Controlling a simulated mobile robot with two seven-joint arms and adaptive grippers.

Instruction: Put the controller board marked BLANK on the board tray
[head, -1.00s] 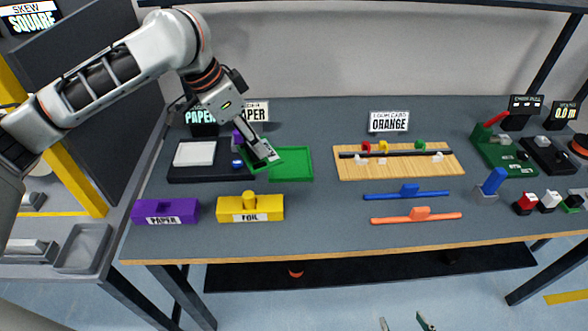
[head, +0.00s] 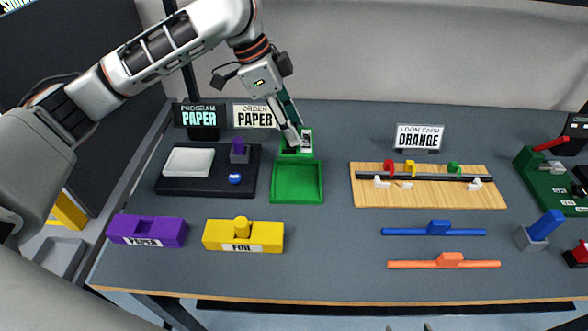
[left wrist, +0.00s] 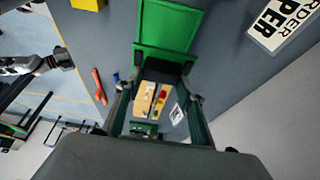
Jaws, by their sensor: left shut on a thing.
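The green board tray (head: 297,198) lies on the table right of the black programming stand (head: 175,187). My left gripper (head: 297,138) is shut on a small green controller board (head: 307,150) at the tray's back edge. The board carries a pale label, too small to read, and a dark part. The fingers hide part of it, and I cannot tell whether it touches the tray. In the left wrist view the green tray (left wrist: 174,12) shows beyond the fingers. My right gripper (head: 408,327) shows only as two separate fingertips at the bottom edge, apparently open and empty.
The stand has a white pad (head: 188,162), a purple block (head: 239,151) and a blue button (head: 235,179). Signs reading PROGRAM PAPER (head: 199,115) and ORDER PAPER (head: 254,115) stand behind. Purple PAPER (head: 148,230) and yellow FOIL (head: 243,235) blocks are in front. A wooden loom board (head: 428,198) is right.

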